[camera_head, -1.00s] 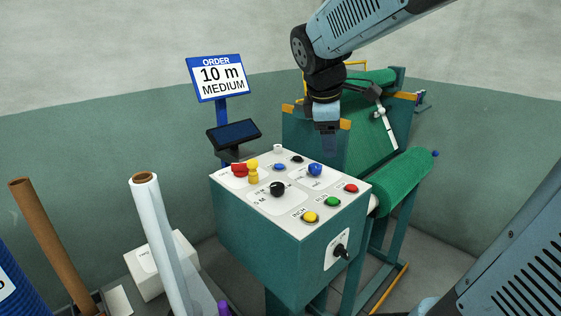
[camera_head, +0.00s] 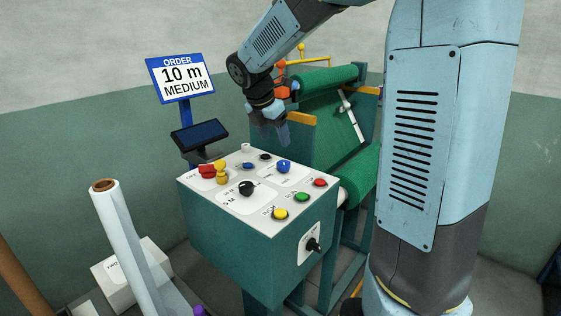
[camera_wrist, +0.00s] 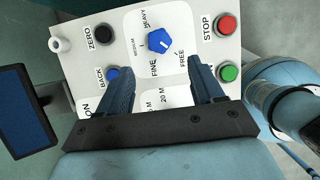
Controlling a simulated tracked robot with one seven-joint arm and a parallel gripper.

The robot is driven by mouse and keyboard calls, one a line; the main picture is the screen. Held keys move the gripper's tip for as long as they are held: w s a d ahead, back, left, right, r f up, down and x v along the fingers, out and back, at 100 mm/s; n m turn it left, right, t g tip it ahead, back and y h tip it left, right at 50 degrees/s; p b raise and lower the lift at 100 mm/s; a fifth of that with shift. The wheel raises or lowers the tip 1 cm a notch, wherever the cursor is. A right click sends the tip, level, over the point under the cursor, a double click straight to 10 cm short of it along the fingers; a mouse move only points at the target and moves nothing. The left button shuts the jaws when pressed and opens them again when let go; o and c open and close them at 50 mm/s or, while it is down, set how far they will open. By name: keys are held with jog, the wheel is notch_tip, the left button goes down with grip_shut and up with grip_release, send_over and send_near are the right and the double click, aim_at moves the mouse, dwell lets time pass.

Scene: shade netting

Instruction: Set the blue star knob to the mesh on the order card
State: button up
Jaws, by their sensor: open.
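The order card (camera_head: 181,77) reads "10 m MEDIUM". The blue star knob (camera_head: 284,166) stands on the white top of the console. In the wrist view, the knob (camera_wrist: 160,42) is ringed by the labels HEAVY, MEDIUM, FINE and FREE. A small white mark shows on it, but I cannot tell for sure which label it points at. My gripper (camera_head: 271,138) hangs above the console, just behind the knob in the head view. In the wrist view, my gripper (camera_wrist: 159,72) is open, its fingers spread below the knob in the picture, with nothing between them.
Red STOP (camera_wrist: 228,24) and green (camera_wrist: 229,73) buttons sit right of the knob; black ZERO (camera_wrist: 104,35) and blue BACK buttons sit left. A black knob (camera_head: 247,188) and yellow button (camera_head: 280,214) are nearer the front. A dark screen (camera_head: 199,135) stands at the left edge.

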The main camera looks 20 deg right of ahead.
aim_at(283, 162)
jog(key=x, duration=1)
jog(key=shift+w+d+f, duration=0.1)
jog(key=shift+f, duration=0.1)
jog(key=shift+c, duration=0.3)
